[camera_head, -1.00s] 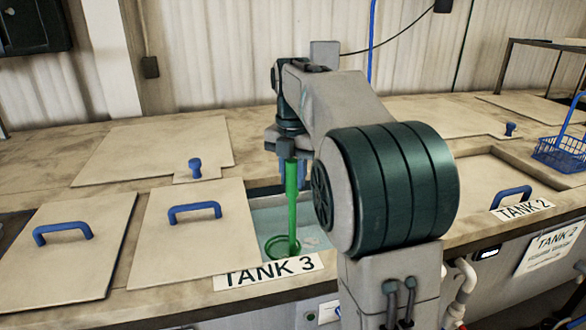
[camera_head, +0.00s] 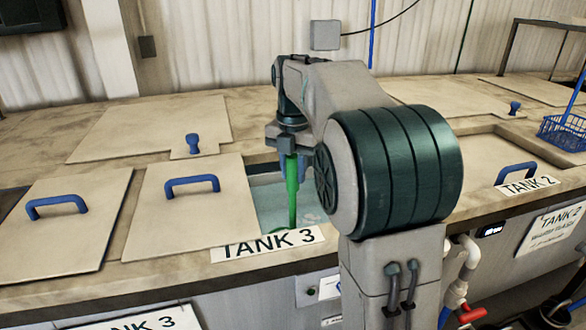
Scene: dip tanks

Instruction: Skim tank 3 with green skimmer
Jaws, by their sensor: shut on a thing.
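My gripper (camera_head: 288,150) is shut on the upper handle of the green skimmer (camera_head: 292,192), which hangs upright. The skimmer's lower end reaches into the opening of tank 3 (camera_head: 268,205), where pale bluish liquid shows. Most of its ring is hidden behind the front rim and the TANK 3 label (camera_head: 268,243). My arm covers the right part of the opening.
A lid with a blue handle (camera_head: 192,185) lies left of the opening, and another lid (camera_head: 56,207) lies further left. A lid with a blue knob (camera_head: 193,145) lies behind. Tank 2's label (camera_head: 530,186) and a blue wire basket (camera_head: 562,131) are at the right.

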